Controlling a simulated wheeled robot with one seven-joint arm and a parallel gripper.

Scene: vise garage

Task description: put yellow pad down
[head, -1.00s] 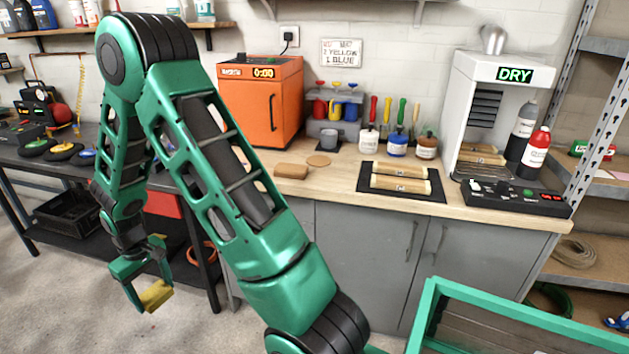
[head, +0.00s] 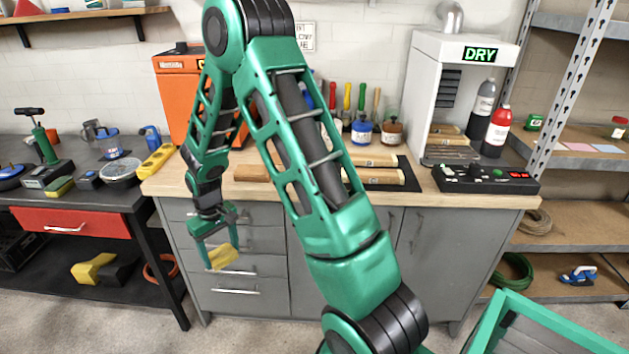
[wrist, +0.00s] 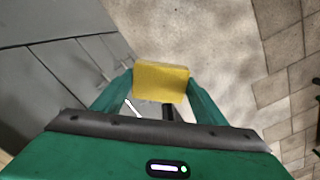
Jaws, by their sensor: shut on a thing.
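The yellow pad (head: 222,257) is a small yellow block held between the fingertips of my gripper (head: 220,248). In the head view it hangs in front of the grey cabinet drawers, below the wooden worktop's edge. In the wrist view the pad (wrist: 161,82) sits between my green fingers, with the floor behind it. My gripper is shut on the pad. Part of the wooden worktop (head: 470,200) is hidden behind my arm.
A black bench (head: 95,197) at the left carries tools and a yellow level (head: 156,161). On the worktop are an orange oven (head: 176,100), a white dryer unit (head: 427,85), a black control box (head: 485,180) and wooden blocks. A green-framed bin (head: 540,325) stands lower right.

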